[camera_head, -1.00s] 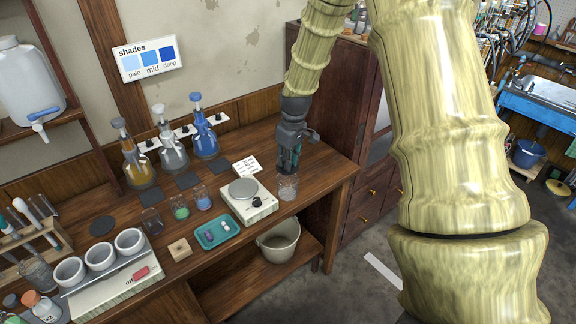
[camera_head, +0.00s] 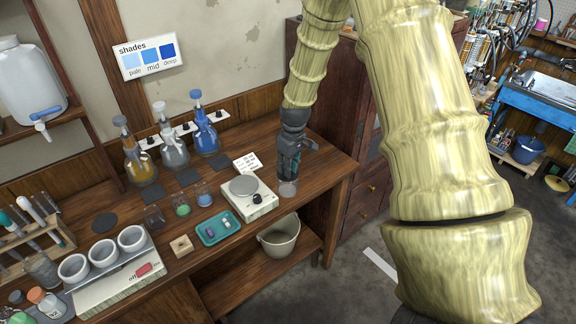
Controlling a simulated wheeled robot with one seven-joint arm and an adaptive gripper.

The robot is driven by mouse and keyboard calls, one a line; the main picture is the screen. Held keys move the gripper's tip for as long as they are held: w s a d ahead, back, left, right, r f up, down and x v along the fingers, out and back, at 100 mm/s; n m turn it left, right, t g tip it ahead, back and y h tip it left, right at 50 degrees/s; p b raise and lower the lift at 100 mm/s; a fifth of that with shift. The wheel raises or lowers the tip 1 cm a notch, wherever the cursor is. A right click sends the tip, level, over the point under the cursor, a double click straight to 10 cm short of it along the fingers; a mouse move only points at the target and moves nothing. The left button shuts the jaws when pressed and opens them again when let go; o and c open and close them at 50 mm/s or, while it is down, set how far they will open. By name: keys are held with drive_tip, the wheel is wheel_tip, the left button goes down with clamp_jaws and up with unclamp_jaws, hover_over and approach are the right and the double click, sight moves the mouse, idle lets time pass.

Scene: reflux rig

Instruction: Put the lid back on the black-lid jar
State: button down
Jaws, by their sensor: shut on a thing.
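The clear glass jar (camera_head: 288,189) stands on the bench near its right end, just right of the white balance. My gripper (camera_head: 289,174) points straight down directly over the jar, its fingertips at the jar's mouth. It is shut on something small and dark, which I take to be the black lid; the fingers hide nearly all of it. I cannot tell whether the lid touches the rim.
The balance (camera_head: 249,201) stands close on the left, with a white card (camera_head: 247,162) behind it. A teal tray (camera_head: 218,228), small beakers and several stoppered flasks are further left. A bucket (camera_head: 280,236) is on the lower shelf. The bench's right edge is near.

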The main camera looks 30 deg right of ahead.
drive_tip(key=shift+f, duration=0.25)
drive_tip(key=c, duration=1.3)
unclamp_jaws()
drive_tip(key=shift+r, duration=0.15)
drive_tip(key=shift+r, duration=0.65)
drive_tip(key=r+b, duration=0.1)
drive_tip(key=r, duration=0.3)
drive_tip(key=s+r+b, duration=0.1)
drive_tip(key=r, duration=0.2)
drive_tip(key=r+b, duration=0.1)
drive_tip(key=r, duration=0.3)
drive_tip(key=shift+s+d+r, duration=0.2)
drive_tip(key=shift+r, duration=0.1)
